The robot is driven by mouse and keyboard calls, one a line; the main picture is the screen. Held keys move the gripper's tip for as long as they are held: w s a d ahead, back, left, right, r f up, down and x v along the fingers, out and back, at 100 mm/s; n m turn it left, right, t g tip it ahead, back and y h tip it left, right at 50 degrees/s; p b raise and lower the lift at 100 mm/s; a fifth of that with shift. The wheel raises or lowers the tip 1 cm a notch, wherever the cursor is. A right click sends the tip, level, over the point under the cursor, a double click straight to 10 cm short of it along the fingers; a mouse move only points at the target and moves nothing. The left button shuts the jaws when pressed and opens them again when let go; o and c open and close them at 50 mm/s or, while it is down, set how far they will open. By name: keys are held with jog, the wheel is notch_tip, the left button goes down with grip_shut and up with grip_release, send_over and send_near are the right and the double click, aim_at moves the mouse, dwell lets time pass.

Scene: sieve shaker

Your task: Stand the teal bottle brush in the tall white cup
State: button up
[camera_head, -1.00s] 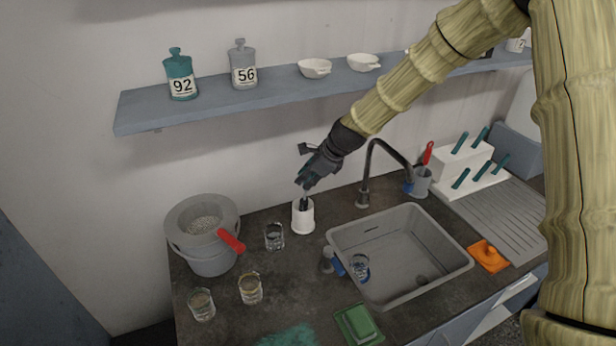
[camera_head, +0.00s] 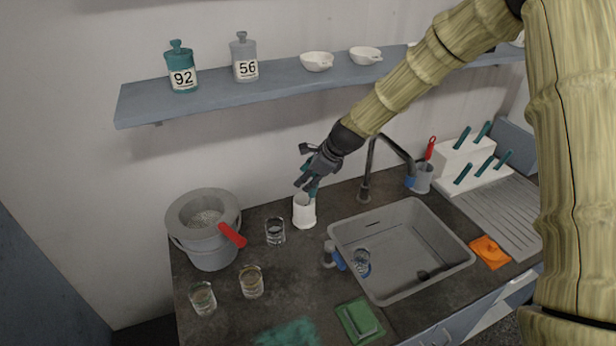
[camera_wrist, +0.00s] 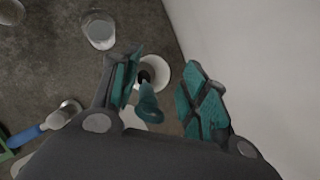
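The tall white cup (camera_head: 304,213) stands upright on the dark counter, left of the sink. The teal bottle brush (camera_head: 313,190) has its lower end in the cup and its handle up, leaning a little to the right. In the wrist view the brush handle (camera_wrist: 149,106) rises from the cup's round mouth (camera_wrist: 162,75). My gripper (camera_head: 309,181) is just above the cup. In the wrist view my gripper (camera_wrist: 165,95) is open, its fingers on either side of the handle. The handle lies near the left finger, with a gap to the right one; contact with the left finger is unclear.
A glass beaker (camera_head: 275,231) stands close to the left of the cup. The sink (camera_head: 440,235) and its black faucet (camera_head: 366,170) are to the right. A grey pot with a red handle (camera_head: 232,235) is at the left. The shelf (camera_head: 215,97) hangs above.

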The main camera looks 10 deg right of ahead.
jog(key=v, duration=1.2)
dwell(0.3)
dwell(0.7)
